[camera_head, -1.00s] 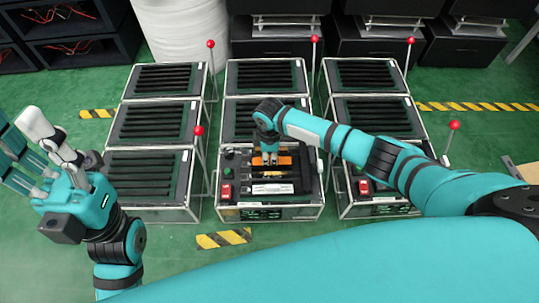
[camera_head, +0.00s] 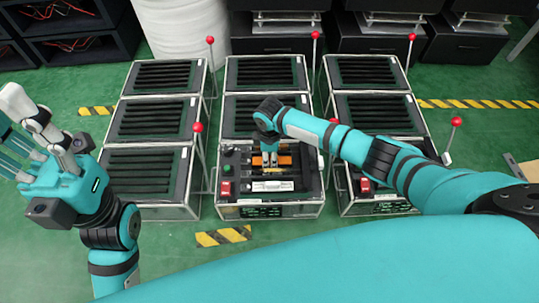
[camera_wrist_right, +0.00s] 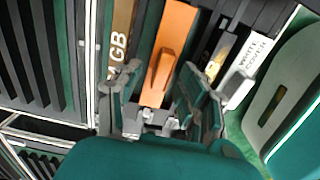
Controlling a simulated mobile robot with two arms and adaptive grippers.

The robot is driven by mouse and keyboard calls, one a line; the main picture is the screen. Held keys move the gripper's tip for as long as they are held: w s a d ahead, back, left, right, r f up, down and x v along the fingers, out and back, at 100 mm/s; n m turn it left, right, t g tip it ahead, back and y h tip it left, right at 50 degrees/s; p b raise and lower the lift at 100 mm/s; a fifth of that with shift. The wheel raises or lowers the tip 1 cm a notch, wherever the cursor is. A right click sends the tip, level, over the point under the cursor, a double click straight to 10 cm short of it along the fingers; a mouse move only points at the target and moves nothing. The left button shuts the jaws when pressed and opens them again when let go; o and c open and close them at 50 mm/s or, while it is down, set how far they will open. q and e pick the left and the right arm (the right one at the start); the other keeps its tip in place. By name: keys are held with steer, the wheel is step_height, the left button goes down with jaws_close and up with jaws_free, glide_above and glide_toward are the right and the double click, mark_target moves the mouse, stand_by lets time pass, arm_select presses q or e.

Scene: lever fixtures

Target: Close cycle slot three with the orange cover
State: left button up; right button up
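The front middle box (camera_head: 270,211) is open at the top, with an orange cover (camera_head: 286,160) lying across its inside. My right gripper (camera_head: 270,158) points down over the cover and partly hides it. In the right wrist view the orange cover (camera_wrist_right: 172,32) carries a raised orange handle. There the right gripper's fingers (camera_wrist_right: 160,104) are apart, one on each side of the cover; contact cannot be told. My left gripper (camera_head: 28,142) is raised at the far left with spread fingers, empty and away from the boxes. No slot number can be read.
Several boxes with black slatted tops stand in three columns, such as the front left one (camera_head: 145,178). Thin upright levers with red balls (camera_head: 197,127) rise beside them. A red switch (camera_head: 226,188) sits inside the middle box.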

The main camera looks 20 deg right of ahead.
mark_target(270, 157)
steer(key=shift+r, duration=0.2)
step_height(270, 157, up, 12)
steer(key=shift+f, duration=0.2)
stand_by(0.7)
